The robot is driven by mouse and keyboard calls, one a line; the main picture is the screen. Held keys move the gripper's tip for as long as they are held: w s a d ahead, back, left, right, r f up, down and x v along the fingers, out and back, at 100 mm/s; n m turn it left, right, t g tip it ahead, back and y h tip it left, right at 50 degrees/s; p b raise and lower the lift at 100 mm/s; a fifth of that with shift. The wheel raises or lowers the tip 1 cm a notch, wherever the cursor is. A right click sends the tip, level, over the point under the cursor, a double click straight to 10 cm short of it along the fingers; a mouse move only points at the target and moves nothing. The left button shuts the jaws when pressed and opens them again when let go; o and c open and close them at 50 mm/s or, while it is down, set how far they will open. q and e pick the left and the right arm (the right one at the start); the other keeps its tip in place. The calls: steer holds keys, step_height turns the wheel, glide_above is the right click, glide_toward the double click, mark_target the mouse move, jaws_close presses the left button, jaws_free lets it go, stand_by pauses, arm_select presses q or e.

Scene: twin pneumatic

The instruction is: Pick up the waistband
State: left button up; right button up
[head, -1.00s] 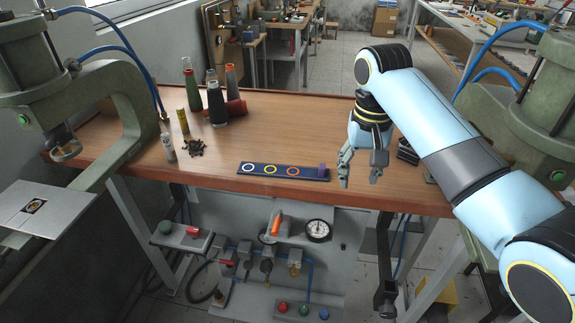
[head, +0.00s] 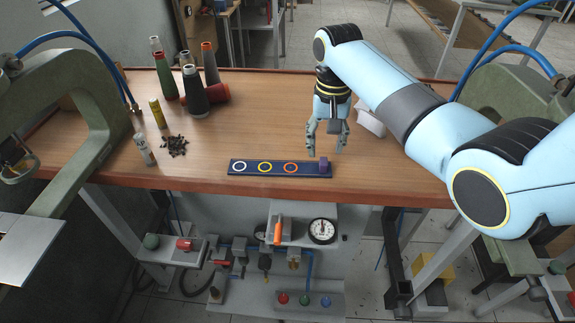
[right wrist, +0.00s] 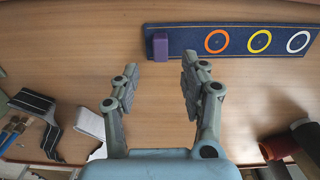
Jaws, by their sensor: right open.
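The waistband appears to be the flat navy strip (head: 244,167) along the table's front edge. It bears white, yellow and orange rings, and a purple block (head: 324,166) stands on its right end. The strip also shows at the top of the right wrist view (right wrist: 186,37), with the purple block (right wrist: 160,46) at its left end. My right gripper (head: 325,152) is open and empty, fingers pointing down, just behind the purple block. In the right wrist view, the fingertips (right wrist: 160,68) lie either side of the block's line, apart from it. My left gripper is out of view.
Several thread cones (head: 194,92) stand at the back left of the table (head: 250,120). A small dark pile (head: 173,146) lies near two small bottles. A white object (head: 370,121) lies right of my gripper. Green presses flank the table; its middle is clear.

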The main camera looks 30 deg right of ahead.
mark_target(324, 159)
steer(key=f, duration=0.4)
steer(key=shift+s+a+f, duration=0.15)
steer(key=shift+s+a, duration=0.05)
steer(key=shift+s, duration=0.05)
steer(key=c, duration=0.3)
steer(key=shift+c, duration=1.3)
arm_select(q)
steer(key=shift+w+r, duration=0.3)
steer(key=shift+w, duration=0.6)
arm_select(e)
jaws_close()
